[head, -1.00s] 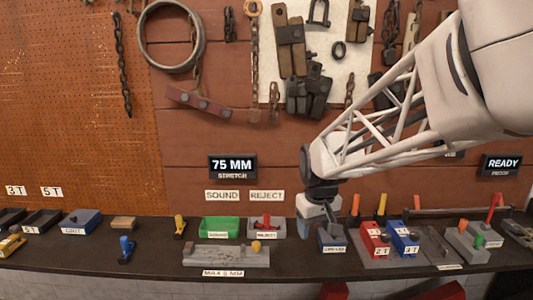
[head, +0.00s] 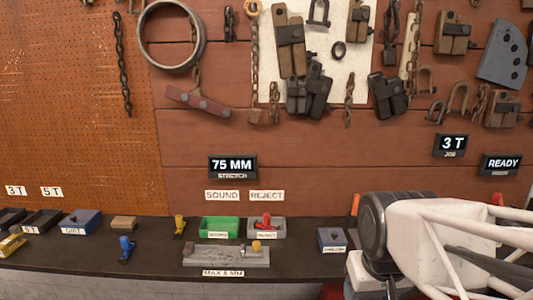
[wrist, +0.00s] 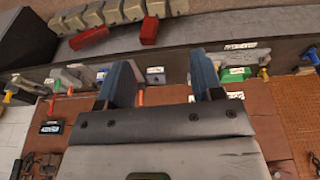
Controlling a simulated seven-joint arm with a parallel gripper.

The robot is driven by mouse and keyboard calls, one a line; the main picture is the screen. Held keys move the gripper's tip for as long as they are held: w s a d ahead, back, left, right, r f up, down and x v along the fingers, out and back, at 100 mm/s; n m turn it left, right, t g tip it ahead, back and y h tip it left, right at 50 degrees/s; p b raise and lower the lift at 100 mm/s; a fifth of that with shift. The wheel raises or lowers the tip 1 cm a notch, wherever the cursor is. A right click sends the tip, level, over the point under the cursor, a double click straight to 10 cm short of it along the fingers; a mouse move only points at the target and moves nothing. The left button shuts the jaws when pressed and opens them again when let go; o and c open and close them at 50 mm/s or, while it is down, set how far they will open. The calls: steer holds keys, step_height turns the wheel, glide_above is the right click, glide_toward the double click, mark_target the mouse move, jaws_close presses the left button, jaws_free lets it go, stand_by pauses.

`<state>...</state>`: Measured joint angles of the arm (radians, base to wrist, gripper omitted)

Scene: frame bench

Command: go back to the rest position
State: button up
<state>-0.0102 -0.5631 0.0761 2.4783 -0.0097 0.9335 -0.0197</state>
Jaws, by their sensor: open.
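My gripper (wrist: 163,78) shows in the wrist view, its two blue-faced fingers spread apart with nothing held between them. The bench and its objects show beyond the fingers in that view. In the head view the fingers are out of sight. Only my pale arm links show there, low at the right, covering the right part of the bench.
The dark bench (head: 150,262) carries a green tray (head: 219,222), a grey tray holding a red piece (head: 267,222), a grey fixture (head: 226,257) and a blue box (head: 331,238). Chains and metal parts hang on the wall behind. Red blocks (wrist: 89,38) show in the wrist view.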

steer(key=shift+s+d+f+m, duration=0.15)
steer(key=shift+s+f, duration=0.1)
steer(key=shift+s, duration=0.7)
steer(key=shift+s+d+f+m, duration=0.15)
steer(key=shift+s+f, duration=0.05)
steer(key=shift+s, duration=0.7)
stand_by(0.9)
